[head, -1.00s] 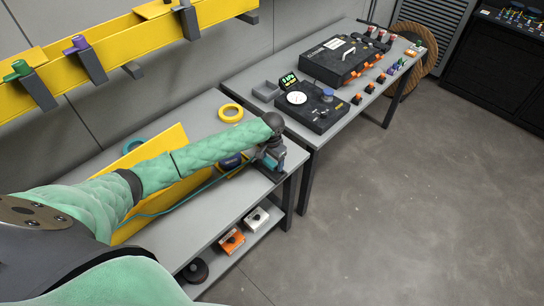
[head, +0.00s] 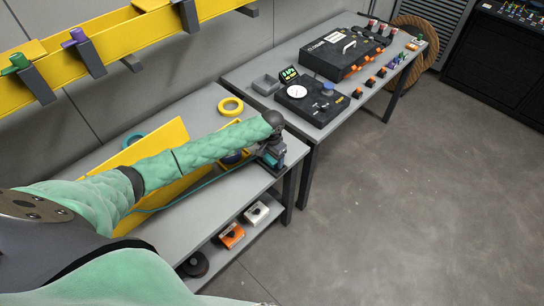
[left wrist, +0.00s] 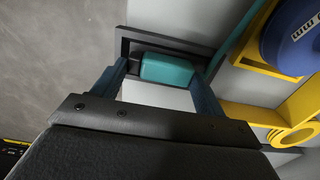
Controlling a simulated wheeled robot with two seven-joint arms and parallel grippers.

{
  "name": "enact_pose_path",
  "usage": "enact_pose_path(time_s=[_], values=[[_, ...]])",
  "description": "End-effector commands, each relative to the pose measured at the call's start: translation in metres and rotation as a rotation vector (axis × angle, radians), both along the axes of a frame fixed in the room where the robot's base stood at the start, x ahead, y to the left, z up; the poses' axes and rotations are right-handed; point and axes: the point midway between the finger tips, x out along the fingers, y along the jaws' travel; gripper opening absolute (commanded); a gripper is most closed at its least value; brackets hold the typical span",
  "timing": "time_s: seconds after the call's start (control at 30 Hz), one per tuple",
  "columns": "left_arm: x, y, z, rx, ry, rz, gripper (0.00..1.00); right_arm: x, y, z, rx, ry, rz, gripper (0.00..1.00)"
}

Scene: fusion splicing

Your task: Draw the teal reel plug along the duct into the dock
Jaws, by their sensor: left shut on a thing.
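My left gripper (head: 269,160) is over the right end of the near bench, pointing down. It is shut on the teal plug (left wrist: 166,69), which shows between its two fingers in the left wrist view. A dark rectangular frame (left wrist: 165,44), perhaps the dock, surrounds the plug's far side in that view. I cannot tell whether the plug is seated in it. A teal line (head: 190,201) runs from the gripper back left along the bench, past the yellow panel (head: 172,135). My right gripper is not in view.
A blue reel (left wrist: 294,34) sits in a yellow holder (left wrist: 243,110) beside the gripper. A yellow ring (head: 231,107) lies on the near bench. The far bench carries a black case (head: 340,55) and a gauge box (head: 312,100). Orange and white boxes stand on the lower shelf. Floor to the right is clear.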

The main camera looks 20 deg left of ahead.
Motion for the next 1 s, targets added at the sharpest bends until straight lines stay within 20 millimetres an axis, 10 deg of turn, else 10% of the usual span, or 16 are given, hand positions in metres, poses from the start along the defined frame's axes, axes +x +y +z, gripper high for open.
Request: enact_pose_path(time_s=[0.43,0.47,0.57,1.0], values=[[-0.0001,0.0001,-0.0071,0.0,0.0,0.0,0.54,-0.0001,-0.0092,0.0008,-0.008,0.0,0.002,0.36],[0.0001,0.0003,-0.0068,0.0,0.0,0.0,0.78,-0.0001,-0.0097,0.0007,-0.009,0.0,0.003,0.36],[0.0001,0.0002,-0.0068,0.0,0.0,0.0,0.98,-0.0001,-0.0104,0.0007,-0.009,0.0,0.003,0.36],[0.0011,0.0003,0.0021,-0.001,-0.003,0.001,0.98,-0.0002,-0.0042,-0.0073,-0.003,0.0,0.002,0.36]])
